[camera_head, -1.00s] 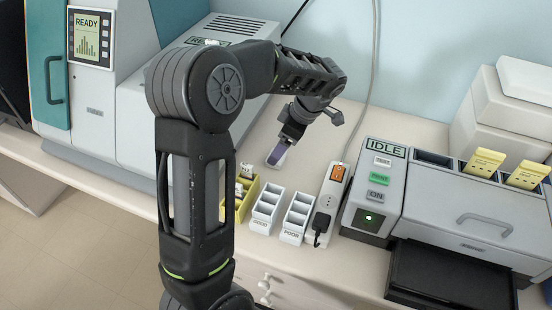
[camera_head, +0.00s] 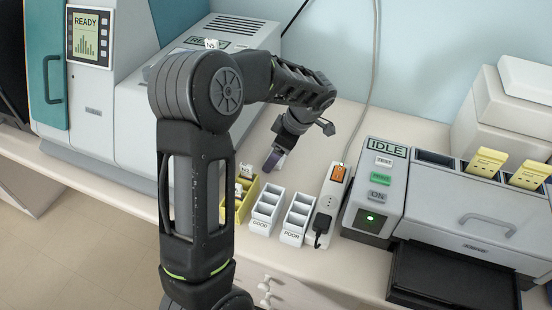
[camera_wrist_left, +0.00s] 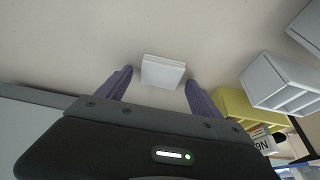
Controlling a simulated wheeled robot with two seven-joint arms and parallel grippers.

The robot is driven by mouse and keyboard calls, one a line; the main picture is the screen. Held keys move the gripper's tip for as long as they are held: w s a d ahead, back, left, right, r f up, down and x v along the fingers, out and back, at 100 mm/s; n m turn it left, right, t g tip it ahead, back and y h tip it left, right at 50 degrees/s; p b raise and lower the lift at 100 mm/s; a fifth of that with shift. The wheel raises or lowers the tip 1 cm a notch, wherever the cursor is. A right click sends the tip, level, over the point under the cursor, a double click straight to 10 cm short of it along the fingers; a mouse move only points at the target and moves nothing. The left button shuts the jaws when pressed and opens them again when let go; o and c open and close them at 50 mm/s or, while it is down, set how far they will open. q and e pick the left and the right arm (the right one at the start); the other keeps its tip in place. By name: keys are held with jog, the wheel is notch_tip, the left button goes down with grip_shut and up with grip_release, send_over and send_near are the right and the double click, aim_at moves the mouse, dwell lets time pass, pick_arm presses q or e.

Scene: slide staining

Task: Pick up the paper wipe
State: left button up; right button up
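The paper wipe (camera_wrist_left: 162,70), a small flat white square, lies on the bench in the left wrist view. It shows between and just beyond the fingertips of my left gripper (camera_wrist_left: 159,80). The purple-grey fingers are spread wide, with a gap on both sides of the wipe. In the head view my left gripper (camera_head: 274,160) points down over the bench behind the racks, and I cannot make out the wipe there. My right gripper is not in view.
A yellow rack (camera_head: 251,193) with white-labelled items and two white racks marked GOOD (camera_head: 260,224) and POOR (camera_head: 292,238) stand close in front of the gripper. A power strip (camera_head: 329,200) and the IDLE machine (camera_head: 372,228) are to the right.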

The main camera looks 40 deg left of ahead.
pick_arm(q)
jog(key=c, duration=1.2)
jog(key=shift+c, duration=0.2)
notch_tip(320, 180, up, 10)
jog(key=p, duration=0.4)
jog(key=o, duration=0.7)
jog(key=c, duration=0.6)
jog(key=shift+d, duration=0.1)
